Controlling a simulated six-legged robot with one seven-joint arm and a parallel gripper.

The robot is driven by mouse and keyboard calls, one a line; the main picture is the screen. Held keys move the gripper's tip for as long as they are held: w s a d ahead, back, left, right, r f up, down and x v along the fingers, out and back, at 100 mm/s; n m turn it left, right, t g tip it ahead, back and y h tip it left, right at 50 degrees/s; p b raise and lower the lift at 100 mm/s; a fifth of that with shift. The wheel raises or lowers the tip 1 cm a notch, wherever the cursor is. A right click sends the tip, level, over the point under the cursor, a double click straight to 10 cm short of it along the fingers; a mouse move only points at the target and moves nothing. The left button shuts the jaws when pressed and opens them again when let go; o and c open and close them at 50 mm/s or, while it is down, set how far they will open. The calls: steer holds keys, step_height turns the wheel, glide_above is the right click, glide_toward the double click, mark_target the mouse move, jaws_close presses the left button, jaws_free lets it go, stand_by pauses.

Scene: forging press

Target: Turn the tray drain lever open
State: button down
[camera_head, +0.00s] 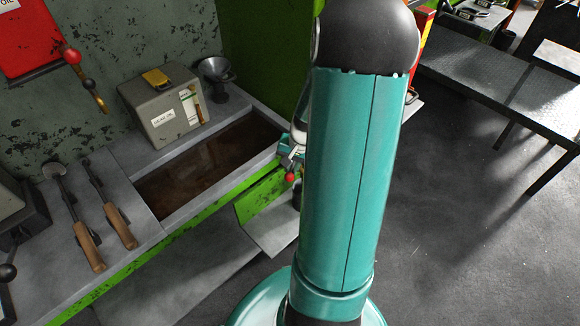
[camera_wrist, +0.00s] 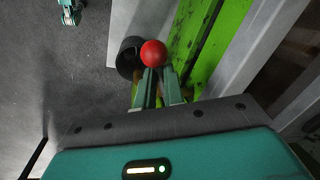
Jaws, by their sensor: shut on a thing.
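The tray drain lever shows as a red ball knob (camera_head: 290,177) just below the front right part of the tray (camera_head: 158,208), which holds dark brown liquid. In the wrist view the red knob (camera_wrist: 154,53) sits at the tips of my gripper (camera_wrist: 158,78). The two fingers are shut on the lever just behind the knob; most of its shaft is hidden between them. In the head view my gripper (camera_head: 291,157) is small and partly hidden behind my teal arm. The lever's pivot and valve are hidden.
A black round container (camera_wrist: 128,58) stands below, beside the knob in the wrist view. A grey gear-oil box (camera_head: 165,105) and a funnel (camera_head: 216,75) stand behind the tray. Two wooden-handled tools (camera_head: 120,225) lie left. A metal table (camera_head: 480,70) stands right; open floor lies between.

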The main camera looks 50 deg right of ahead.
steer(key=d+n, duration=0.1)
steer(key=n, duration=0.3)
steer(key=s+d+n+g, duration=0.1)
steer(key=d+n, duration=0.1)
steer(key=n, duration=0.1)
steer(key=s+d+n+y, duration=0.1)
steer(key=n, duration=0.3)
steer(key=shift+d+n+g, duration=0.15)
steer(key=shift+n+g, duration=0.15)
steer(key=shift+g, duration=0.1)
steer(key=c, duration=1.5)
jaws_free()
steer(key=shift+r, duration=0.15)
steer(key=d+r, duration=0.1)
steer(key=r, duration=0.3)
steer(key=d+r, duration=0.1)
steer(key=r, duration=0.8)
steer(key=shift+s+d+r, duration=0.1)
steer(key=shift+d+r, duration=0.05)
steer(key=shift+d, duration=0.25)
